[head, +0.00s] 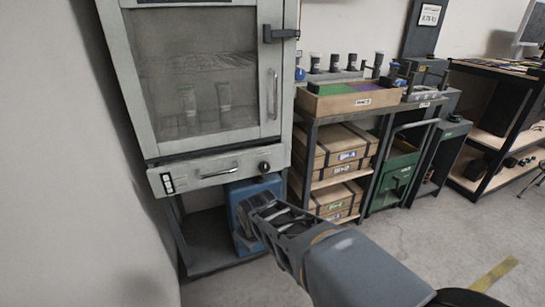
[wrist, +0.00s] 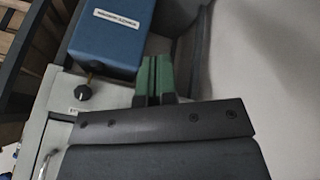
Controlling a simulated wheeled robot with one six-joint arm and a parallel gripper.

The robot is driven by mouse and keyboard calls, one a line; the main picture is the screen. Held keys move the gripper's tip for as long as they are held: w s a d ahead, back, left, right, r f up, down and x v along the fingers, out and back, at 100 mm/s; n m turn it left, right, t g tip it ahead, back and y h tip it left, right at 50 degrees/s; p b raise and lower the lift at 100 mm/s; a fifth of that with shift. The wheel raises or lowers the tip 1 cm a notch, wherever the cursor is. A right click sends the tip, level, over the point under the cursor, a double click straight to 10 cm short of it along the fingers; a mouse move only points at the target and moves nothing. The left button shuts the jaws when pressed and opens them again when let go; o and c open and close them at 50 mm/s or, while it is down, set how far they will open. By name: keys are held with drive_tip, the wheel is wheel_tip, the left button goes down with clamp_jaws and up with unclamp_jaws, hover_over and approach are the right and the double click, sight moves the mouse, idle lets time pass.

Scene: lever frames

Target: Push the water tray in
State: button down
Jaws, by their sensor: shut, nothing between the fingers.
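A pale grey cabinet has a low front panel with a bar handle and a black knob, which looks like the water tray (head: 190,180). Its front sits below the glass door, and I cannot tell how far it stands out. In the wrist view the pale panel (wrist: 62,98) shows at the left with the knob (wrist: 84,92) and part of the handle (wrist: 45,165). My gripper (head: 250,207) is below and in front of the panel's right part, before a blue box. Its green fingers (wrist: 155,78) are together and empty. I cannot tell whether they touch anything.
The blue box (head: 240,188) stands under the cabinet, and its label shows in the wrist view (wrist: 118,20). A shelf rack with cartons (head: 335,150) and an open-topped box (head: 350,99) stands close at the right. A wall is at the left. Floor (head: 440,235) is clear at the right.

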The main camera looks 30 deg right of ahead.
drive_tip(key=w+d+n+t+h, duration=0.3)
drive_tip(key=w+d+n+t, duration=0.3)
drive_tip(key=d+n, duration=0.45)
drive_tip(key=n+t+b, duration=0.1)
drive_tip(key=n+t, duration=0.6)
drive_tip(key=n, duration=1.2)
approach(278, 155)
drive_tip(key=shift+y, duration=0.3)
drive_tip(key=b+x, duration=0.2)
drive_tip(key=x, duration=0.5)
drive_tip(key=shift+w+r, duration=0.15)
drive_tip(key=shift+w, duration=0.15)
drive_tip(key=shift+d+b, duration=0.1)
drive_tip(key=shift+b, duration=0.2)
